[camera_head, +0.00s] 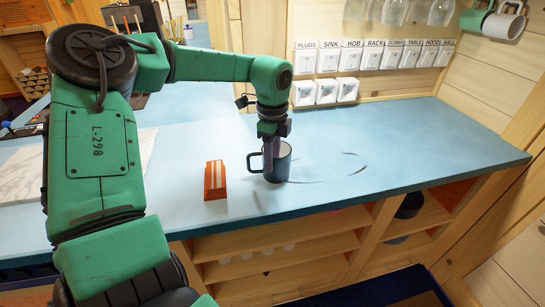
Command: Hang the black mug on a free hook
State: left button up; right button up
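The black mug (283,166) stands upright on the blue counter, its handle (254,162) facing left. My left gripper (271,150) points straight down at the mug, with its fingers at the left part of the rim. I cannot tell whether the fingers are closed on the mug's wall. At the top right, a green mug (473,20) and a white mug (504,24) hang by the wall. No bare hook can be made out there. My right gripper is not in view.
An orange striped block (215,181) stands on the counter (420,140) left of the mug. A marble board (75,165) lies behind my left arm. Labelled switches (350,60) and hanging glasses (397,11) line the back wall. The counter right of the mug is clear.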

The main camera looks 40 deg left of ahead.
pick_arm(q)
jog(key=shift+f, duration=0.15)
notch_tip(320, 180, up, 5)
jog(key=b, duration=0.2)
notch_tip(320, 180, up, 10)
jog(key=f, duration=0.1)
send_over(273, 174)
jog(key=shift+w+a+r, duration=0.25)
jog(key=shift+w+a, duration=0.05)
jog(key=shift+a, duration=0.05)
